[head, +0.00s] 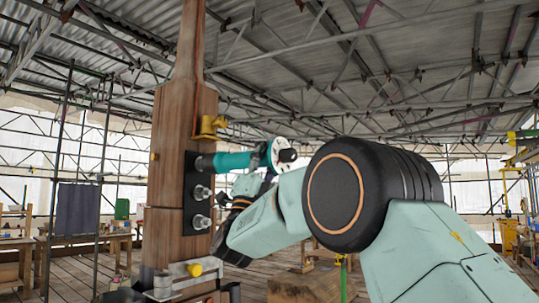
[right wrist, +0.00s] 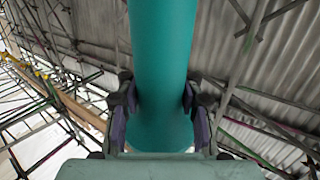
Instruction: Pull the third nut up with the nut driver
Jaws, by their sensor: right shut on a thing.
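The teal nut driver (head: 235,160) lies level. Its dark nose end points left at the top stud position of the black plate (head: 189,176) on the wooden post. It seems to meet the fixing there and hides it; I cannot tell how the nut sits. Two silver nuts on studs show below, an upper one (head: 201,192) and a lower one (head: 201,222). My right gripper (head: 262,158) is shut around the driver's body. In the right wrist view its two pads (right wrist: 158,105) press on both sides of the teal barrel (right wrist: 160,60). My left gripper is not seen.
The tall wooden post (head: 168,130) carries a yellow bracket (head: 209,127) above the plate and a grey metal clamp with a yellow knob (head: 195,270) below it. A wooden block (head: 305,288) stands low in front. Benches and scaffolding stand further back.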

